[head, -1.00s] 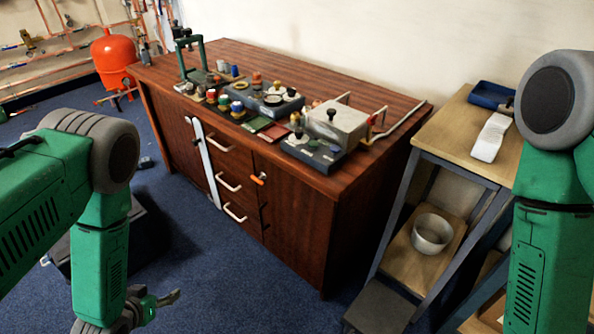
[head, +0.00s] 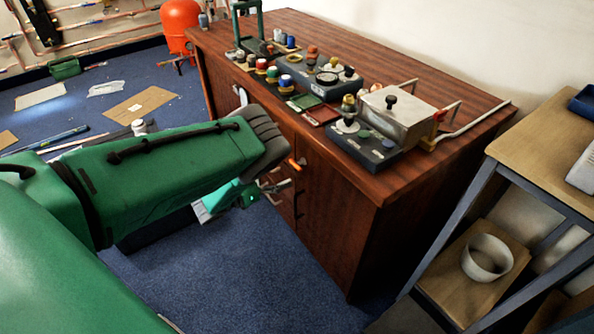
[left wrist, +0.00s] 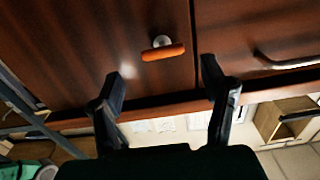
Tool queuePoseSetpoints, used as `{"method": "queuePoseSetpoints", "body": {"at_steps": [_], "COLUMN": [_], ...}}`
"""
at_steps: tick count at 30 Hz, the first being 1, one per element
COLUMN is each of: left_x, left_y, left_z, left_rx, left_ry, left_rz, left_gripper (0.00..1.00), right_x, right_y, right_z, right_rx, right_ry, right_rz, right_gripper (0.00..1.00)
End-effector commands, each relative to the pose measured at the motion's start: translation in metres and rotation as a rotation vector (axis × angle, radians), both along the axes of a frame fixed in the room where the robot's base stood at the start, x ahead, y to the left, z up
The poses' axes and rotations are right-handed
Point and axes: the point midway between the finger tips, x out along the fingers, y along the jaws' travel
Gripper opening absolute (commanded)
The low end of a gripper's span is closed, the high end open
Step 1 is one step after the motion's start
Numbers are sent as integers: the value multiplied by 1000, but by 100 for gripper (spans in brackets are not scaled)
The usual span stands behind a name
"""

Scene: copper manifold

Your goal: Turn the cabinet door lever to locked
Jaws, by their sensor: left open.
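The cabinet door lever is an orange handle (head: 297,162) on the wooden cabinet door (head: 340,215), just below the worktop. In the left wrist view the orange lever (left wrist: 163,51) lies nearly horizontal on a round metal hub, beside the door's edge. My left gripper (head: 280,188) is open and empty, below and slightly left of the lever in the head view. In the left wrist view its two fingertips (left wrist: 168,85) stand apart on either side of the lever's line, with the lever beyond them and not visibly touched. My right gripper is out of view.
The worktop (head: 440,100) carries several jars, trays and a metal box (head: 396,112). Drawers with a pale handle (left wrist: 285,62) adjoin the door. A shelf stand (head: 545,160) with a white bowl (head: 487,257) stands at the right. Blue floor (head: 270,290) is clear before the cabinet.

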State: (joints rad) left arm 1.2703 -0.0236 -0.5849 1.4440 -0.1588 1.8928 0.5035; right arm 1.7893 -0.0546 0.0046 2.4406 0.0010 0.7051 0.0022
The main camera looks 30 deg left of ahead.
Motion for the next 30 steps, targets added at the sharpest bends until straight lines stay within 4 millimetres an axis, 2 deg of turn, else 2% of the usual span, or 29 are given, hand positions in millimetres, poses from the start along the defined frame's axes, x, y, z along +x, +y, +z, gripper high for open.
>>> {"method": "queuePoseSetpoints", "body": {"at_steps": [3, 9, 15, 22, 23, 24, 27, 30], "left_x": [23, 49, 58, 58, 58, 58, 58, 58], "left_y": [-10, -20, -24, -24, -24, -23, -24, -23], "left_z": [-2, -2, -1, 0, -1, -1, -1, -1], "left_rx": [-1, -1, 0, -1, -1, -1, -1, 0], "left_ry": [-2, 0, 1, 1, 1, 1, 1, 2], "left_rz": [-2, 0, 2, 2, 2, 2, 2, 2], "left_gripper": [66, 66, 66, 66, 58, 44, 15, 15], "right_x": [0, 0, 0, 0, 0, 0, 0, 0], "right_y": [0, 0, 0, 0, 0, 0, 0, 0], "right_z": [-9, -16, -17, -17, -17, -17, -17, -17], "right_rx": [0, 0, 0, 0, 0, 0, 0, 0], "right_ry": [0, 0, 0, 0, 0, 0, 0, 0], "right_rz": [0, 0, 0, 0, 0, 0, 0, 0], "right_gripper": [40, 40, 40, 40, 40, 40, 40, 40]}}
